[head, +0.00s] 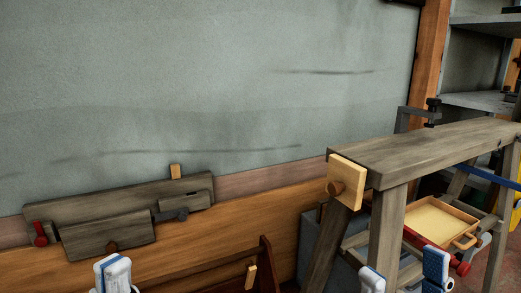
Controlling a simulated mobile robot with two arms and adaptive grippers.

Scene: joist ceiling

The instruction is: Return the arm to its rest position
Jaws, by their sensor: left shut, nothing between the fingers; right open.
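My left gripper (114,274) shows at the bottom left of the head view as a white and blue finger shape, its fingers shut together with nothing seen between them. It is in front of the wooden wall panel, below the grey-brown wooden boards. My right gripper (404,277) is at the bottom right, with its two white and blue fingers spread apart and empty. It is in front of the sawhorse's legs, and its right finger overlaps the area just below the tray. The rest of both arms is out of view below the frame.
A weathered wooden sawhorse (445,146) with a clamp (432,112) stands at the right. A wooden tray (438,222) sits beneath it. Grey-brown boards (108,236) with a red knob (41,235) lie at the left wall. A brown wooden frame (266,262) stands at bottom centre.

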